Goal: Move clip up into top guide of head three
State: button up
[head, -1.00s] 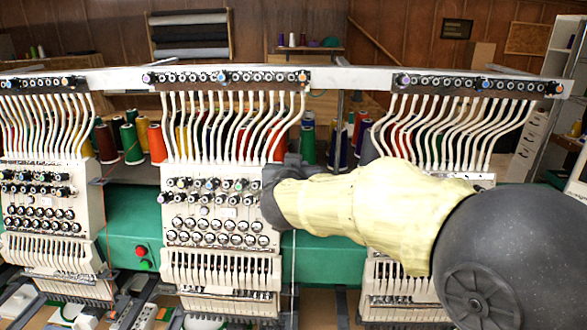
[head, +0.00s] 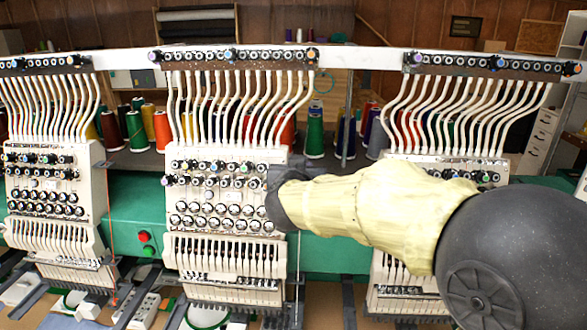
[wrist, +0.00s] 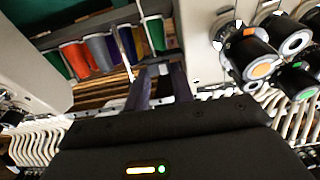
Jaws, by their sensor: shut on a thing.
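My gripper (wrist: 158,82) reaches forward in the wrist view, its two dark fingers close together. A small pale grey piece shows at the fingertips; it is blurred, and I take it for the clip (wrist: 163,69). In the head view my gripper (head: 290,178) is at the right side of the middle machine head (head: 225,250), level with its tension knobs. The clip cannot be made out there. The top guide rail of the middle head (head: 232,55) is well above my gripper. Two more rails show, left (head: 45,64) and right (head: 490,66). No label shows which head is three.
White thread tubes (head: 240,105) hang below each rail. Tension knobs (wrist: 255,65) are close to the right of my fingers in the wrist view. Thread spools (head: 315,130) stand behind the heads. A green beam (head: 135,205) runs between them. The right head (head: 445,170) is partly behind my arm.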

jog(key=shift+s+d, duration=0.2)
jog(key=shift+d, duration=0.1)
jog(key=shift+s, duration=0.1)
jog(key=shift+a+f, duration=0.1)
jog(key=shift+a, duration=0.05)
dwell(0.4)
jog(key=o, duration=1)
jog(key=shift+w, duration=0.25)
jog(key=shift+s, duration=0.2)
jog(key=shift+s, duration=0.1)
